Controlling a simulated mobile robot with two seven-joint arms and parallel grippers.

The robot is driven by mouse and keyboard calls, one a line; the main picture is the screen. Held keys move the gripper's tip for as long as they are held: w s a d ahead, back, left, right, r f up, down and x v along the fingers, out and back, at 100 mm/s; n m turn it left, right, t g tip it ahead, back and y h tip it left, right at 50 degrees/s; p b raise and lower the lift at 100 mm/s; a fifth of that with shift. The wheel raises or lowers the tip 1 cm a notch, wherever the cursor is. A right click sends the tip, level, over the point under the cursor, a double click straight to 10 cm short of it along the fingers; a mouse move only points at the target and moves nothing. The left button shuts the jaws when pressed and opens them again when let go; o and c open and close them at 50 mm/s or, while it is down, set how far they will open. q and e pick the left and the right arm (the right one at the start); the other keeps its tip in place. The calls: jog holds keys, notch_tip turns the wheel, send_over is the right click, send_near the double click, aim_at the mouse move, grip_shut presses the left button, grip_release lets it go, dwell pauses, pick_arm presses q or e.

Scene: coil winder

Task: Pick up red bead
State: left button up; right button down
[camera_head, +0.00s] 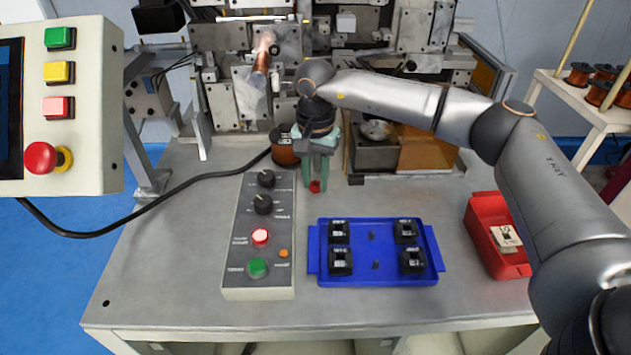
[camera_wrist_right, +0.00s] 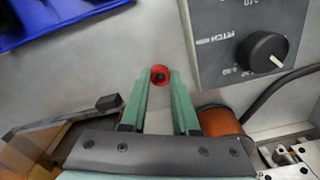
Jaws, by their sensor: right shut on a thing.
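The red bead (camera_head: 315,187) is a small red ring with a dark centre. It sits between the green fingertips of my right gripper (camera_head: 317,182), just above or at the grey table, between the control box and the back of the blue tray. In the right wrist view the bead (camera_wrist_right: 160,75) shows between the tips of the two green fingers (camera_wrist_right: 161,82), which are shut on it. I cannot tell whether the bead touches the table. My left gripper is not in view.
The grey control box (camera_head: 258,235) with knobs and buttons stands left of the gripper. The blue tray (camera_head: 375,276) with several black parts lies in front. A copper wire spool (camera_head: 285,148) is close behind left. A red bin (camera_head: 489,236) stands at right.

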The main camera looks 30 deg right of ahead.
jog(key=shift+r, duration=0.4)
pick_arm(q)
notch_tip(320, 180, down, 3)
jog(key=b, duration=0.3)
pick_arm(e)
jog(key=s+a+r, duration=0.6)
jog(key=s+r, duration=0.5)
jog(key=s, duration=0.1)
jog(key=shift+s+r, duration=0.35)
jog(key=shift+r, duration=0.05)
